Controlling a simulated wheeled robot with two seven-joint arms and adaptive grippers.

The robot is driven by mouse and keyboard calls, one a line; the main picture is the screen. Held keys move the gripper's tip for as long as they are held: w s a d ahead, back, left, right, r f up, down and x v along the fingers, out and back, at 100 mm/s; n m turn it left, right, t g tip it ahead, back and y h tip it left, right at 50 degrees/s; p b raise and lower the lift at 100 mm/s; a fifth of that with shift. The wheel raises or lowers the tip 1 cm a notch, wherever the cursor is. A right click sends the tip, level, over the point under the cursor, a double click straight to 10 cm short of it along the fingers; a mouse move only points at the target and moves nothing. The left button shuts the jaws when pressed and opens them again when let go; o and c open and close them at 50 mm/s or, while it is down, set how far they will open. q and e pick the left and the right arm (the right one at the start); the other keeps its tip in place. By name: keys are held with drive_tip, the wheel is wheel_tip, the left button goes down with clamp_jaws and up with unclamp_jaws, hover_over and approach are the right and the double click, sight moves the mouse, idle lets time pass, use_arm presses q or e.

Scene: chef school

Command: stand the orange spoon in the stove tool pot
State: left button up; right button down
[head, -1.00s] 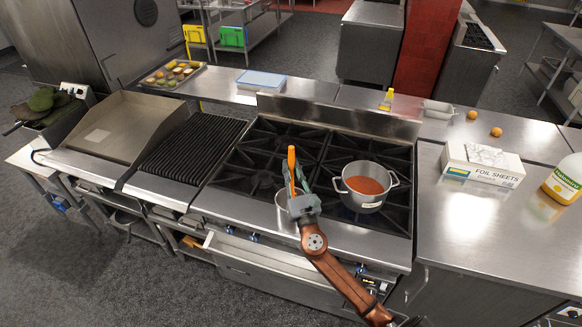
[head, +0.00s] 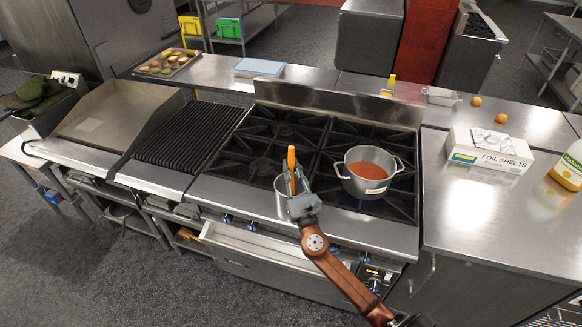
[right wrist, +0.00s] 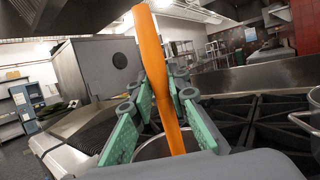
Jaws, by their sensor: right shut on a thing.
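My right gripper (head: 299,190) is shut on the orange spoon (head: 291,160) and holds it nearly upright, with its upper part sticking up above the fingers. In the right wrist view the spoon (right wrist: 151,60) runs down between the green finger pads (right wrist: 168,105). The metal stove tool pot (head: 281,198) stands at the front of the stove, right at the gripper and partly hidden by it. Its rim (right wrist: 145,151) shows behind the spoon in the right wrist view. The spoon's lower end is hidden, so I cannot tell whether it is inside the pot. My left gripper is out of view.
A two-handled pot of red sauce (head: 368,172) stands on the burners close to the right. The ribbed grill (head: 190,138) lies to the left. A foil sheets box (head: 490,150) is on the right counter. An open drawer (head: 260,247) is below the stove front.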

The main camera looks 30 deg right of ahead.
drive_tip(key=c, duration=1.8)
unclamp_jaws()
drive_tip(key=shift+o, duration=0.2)
drive_tip(key=v, duration=1.2)
